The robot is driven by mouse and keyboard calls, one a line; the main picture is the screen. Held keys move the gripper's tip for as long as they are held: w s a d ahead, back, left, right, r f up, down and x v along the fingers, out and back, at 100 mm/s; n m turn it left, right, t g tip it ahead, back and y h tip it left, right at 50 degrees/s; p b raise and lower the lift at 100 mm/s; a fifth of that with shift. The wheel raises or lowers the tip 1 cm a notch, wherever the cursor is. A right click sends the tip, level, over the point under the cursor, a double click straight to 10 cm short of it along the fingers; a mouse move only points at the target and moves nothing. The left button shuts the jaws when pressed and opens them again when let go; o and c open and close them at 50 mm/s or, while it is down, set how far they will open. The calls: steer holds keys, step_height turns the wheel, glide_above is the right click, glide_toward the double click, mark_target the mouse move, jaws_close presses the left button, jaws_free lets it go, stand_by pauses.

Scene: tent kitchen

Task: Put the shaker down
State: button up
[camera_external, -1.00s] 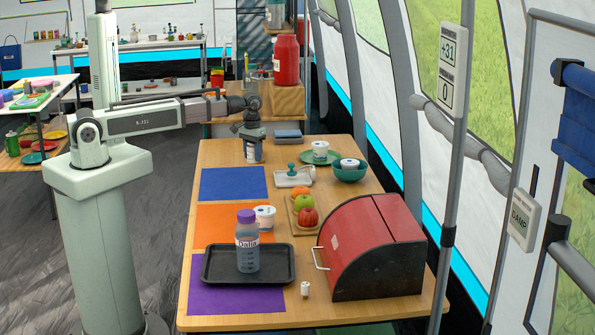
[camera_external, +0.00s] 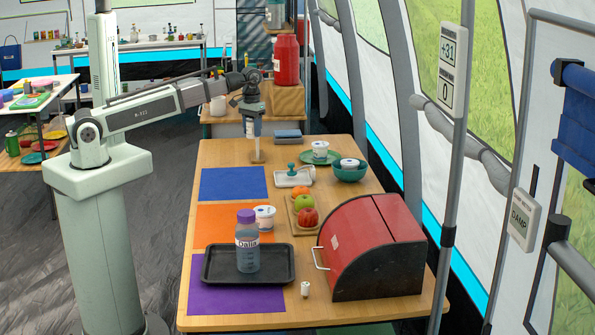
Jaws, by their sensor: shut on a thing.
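My gripper (camera_external: 252,112) is above the far left part of the wooden table. It is shut on a small upright thing with a white and blue side, which I take to be the shaker (camera_external: 254,129). The fingers hide its upper part. The shaker is held raised above the table. A thin, pale brownish upright shape (camera_external: 257,150) shows directly below it, reaching the table; I cannot tell what it is or whether it joins the held thing.
A blue mat (camera_external: 233,184) lies nearer on the table (camera_external: 210,155). A white tray with a green-handled thing (camera_external: 293,178), a green plate (camera_external: 311,158) and a teal bowl (camera_external: 350,172) are to the right. A bottle (camera_external: 247,255) stands on a black tray (camera_external: 280,275); a red bread box (camera_external: 370,245) is at right.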

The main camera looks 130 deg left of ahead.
step_height(320, 180, up, 7)
steer(key=shift+f, duration=0.2)
steer(key=w+d+m, duration=0.2)
steer(key=w+d, duration=0.3)
steer(key=w, duration=0.5)
steer(key=w+d+m, duration=0.3)
steer(key=w+d, duration=0.2)
steer(key=w, duration=0.6)
steer(key=w+d+m, duration=0.2)
steer(key=w+d, duration=0.4)
steer(key=w, duration=0.4)
steer(key=m, duration=1.1)
glide_above(229, 306)
steer(key=shift+d+f, duration=0.1)
steer(key=shift+f, duration=10.45)
steer(key=shift+f, duration=0.15)
